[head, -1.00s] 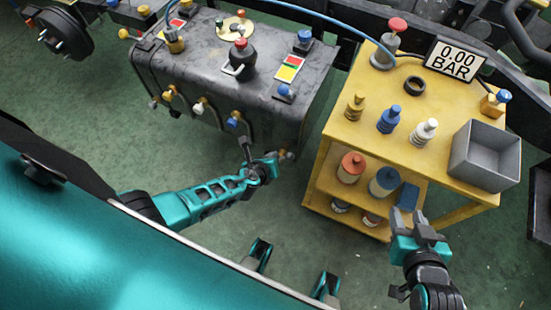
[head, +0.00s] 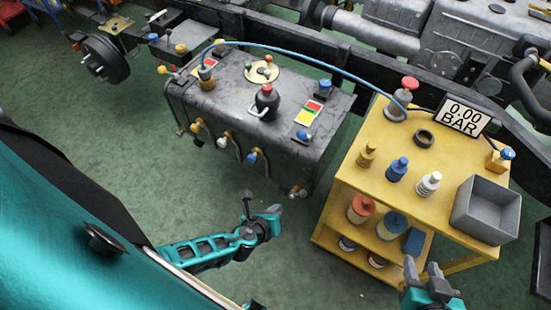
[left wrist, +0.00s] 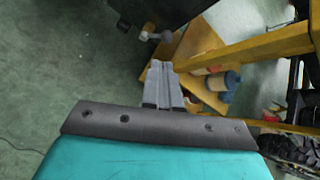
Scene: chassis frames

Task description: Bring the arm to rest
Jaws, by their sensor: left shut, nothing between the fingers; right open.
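My left arm (head: 205,250) is teal and comes in from the left in the head view. Its gripper (head: 246,198) is over the green floor, below the grey tank and left of the yellow cart, touching neither. In the left wrist view the grey fingers (left wrist: 163,68) are together with nothing between them. My right gripper (head: 423,265) is at the lower right in the head view, in front of the cart's near side. Its two fingers are apart and empty.
The grey tank (head: 210,115) carries valves and coloured plates. The yellow cart (head: 370,168) holds bottles, a grey bin (head: 487,212), a black ring (head: 424,138) and a 0.00 BAR display (head: 463,116). A blue hose (head: 330,69) spans both. Open floor (head: 90,170) lies left of the tank.

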